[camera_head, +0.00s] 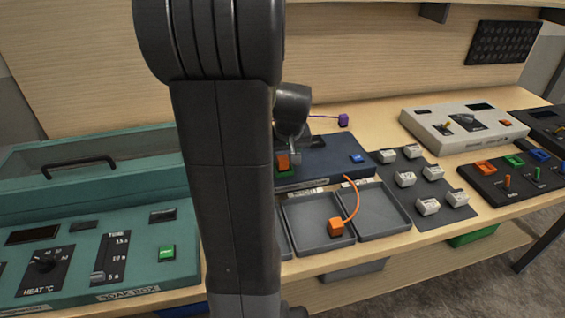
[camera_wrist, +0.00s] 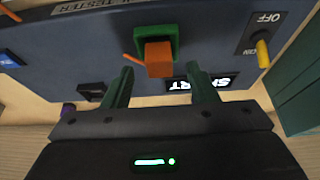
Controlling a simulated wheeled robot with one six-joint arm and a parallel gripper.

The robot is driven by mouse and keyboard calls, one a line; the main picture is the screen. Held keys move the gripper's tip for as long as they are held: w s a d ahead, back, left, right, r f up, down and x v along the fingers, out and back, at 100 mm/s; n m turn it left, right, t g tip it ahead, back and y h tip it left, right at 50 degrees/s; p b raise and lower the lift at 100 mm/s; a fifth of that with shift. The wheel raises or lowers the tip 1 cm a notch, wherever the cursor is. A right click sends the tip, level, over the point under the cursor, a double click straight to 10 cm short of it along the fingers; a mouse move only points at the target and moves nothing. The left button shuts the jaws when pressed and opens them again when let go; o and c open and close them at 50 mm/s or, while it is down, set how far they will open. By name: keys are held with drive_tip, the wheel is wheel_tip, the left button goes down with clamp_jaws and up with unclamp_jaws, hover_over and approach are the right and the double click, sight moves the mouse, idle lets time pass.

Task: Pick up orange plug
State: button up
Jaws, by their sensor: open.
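One orange plug (camera_wrist: 158,56) sits at a green socket (camera_wrist: 155,35) on the dark blue tester (camera_wrist: 95,45) in the wrist view. It also shows in the head view (camera_head: 283,161), beside my arm. Another orange plug (camera_head: 336,227) lies in a grey tray, with an orange cable (camera_head: 356,200) curving up from it. My gripper (camera_wrist: 162,82) is open, its two green fingers on either side of and just short of the plug at the socket. Nothing is between the fingers. My arm hides part of the tester in the head view.
A purple plug (camera_head: 343,120) with a cable lies behind the tester. Grey trays (camera_head: 375,222) stand in front. A dark mat with several white blocks (camera_head: 428,206) is to the right. A teal soak box (camera_head: 100,255) stands left. A yellow switch (camera_wrist: 262,52) sits near the socket.

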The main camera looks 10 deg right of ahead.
drive_tip(key=shift+x, duration=0.95)
drive_tip(key=c, duration=1.1)
wheel_tip(320, 180, up, 10)
drive_tip(key=shift+r, duration=0.1)
drive_tip(key=shift+s, duration=0.1)
drive_tip(key=s+f+b, duration=0.1)
drive_tip(key=s, duration=0.6)
drive_tip(key=s+d, duration=0.1)
drive_tip(key=s, duration=0.6)
drive_tip(key=s+f+b, duration=0.1)
drive_tip(key=s, duration=0.6)
drive_tip(key=shift+s+d+f+b, duration=0.1)
drive_tip(key=shift+d+f+b, duration=0.2)
drive_tip(key=shift+d, duration=0.05)
